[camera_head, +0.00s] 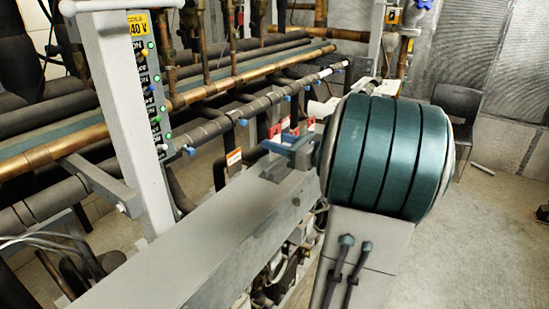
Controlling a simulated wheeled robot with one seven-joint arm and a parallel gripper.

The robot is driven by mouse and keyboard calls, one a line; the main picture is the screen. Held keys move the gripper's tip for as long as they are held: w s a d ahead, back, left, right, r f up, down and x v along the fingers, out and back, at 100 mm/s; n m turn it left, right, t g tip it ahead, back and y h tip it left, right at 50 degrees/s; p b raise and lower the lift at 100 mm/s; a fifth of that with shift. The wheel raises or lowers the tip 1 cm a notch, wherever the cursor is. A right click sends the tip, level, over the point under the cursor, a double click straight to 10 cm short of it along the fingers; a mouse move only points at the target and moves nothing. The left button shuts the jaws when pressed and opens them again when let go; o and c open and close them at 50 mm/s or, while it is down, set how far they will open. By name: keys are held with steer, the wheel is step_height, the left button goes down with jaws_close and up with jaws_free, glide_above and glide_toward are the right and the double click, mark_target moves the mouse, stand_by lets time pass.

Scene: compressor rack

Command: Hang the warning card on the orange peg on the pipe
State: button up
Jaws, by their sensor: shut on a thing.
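I cannot pick out my gripper in this view, so what it holds does not show. I cannot make out the warning card or the orange peg for certain. Small red parts (310,124) show at the middle, just left of a large teal banded drum that fills the right of centre. I cannot tell what they are. A long dark pipe (215,127) with blue fittings runs from the lower left up to the right, behind a grey beam. The drum may hide part of the area behind it.
A grey beam (190,265) crosses the foreground. A pale upright post (125,110) with green lights stands at the left. Copper pipes (90,136) run behind. A blue handle (290,145) sits beside the drum. A dark chair (457,105) stands at the back right, with open floor (480,245) in front.

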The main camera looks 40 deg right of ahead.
steer(key=s+r+p, duration=0.1)
steer(key=s+d+r+p, duration=0.1)
steer(key=s, duration=0.1)
steer(key=s+r, duration=0.1)
steer(key=shift+s+d+p, duration=0.25)
steer(key=shift+d+p, duration=0.15)
stand_by(0.4)
steer(key=shift+f, duration=0.15)
stand_by(0.8)
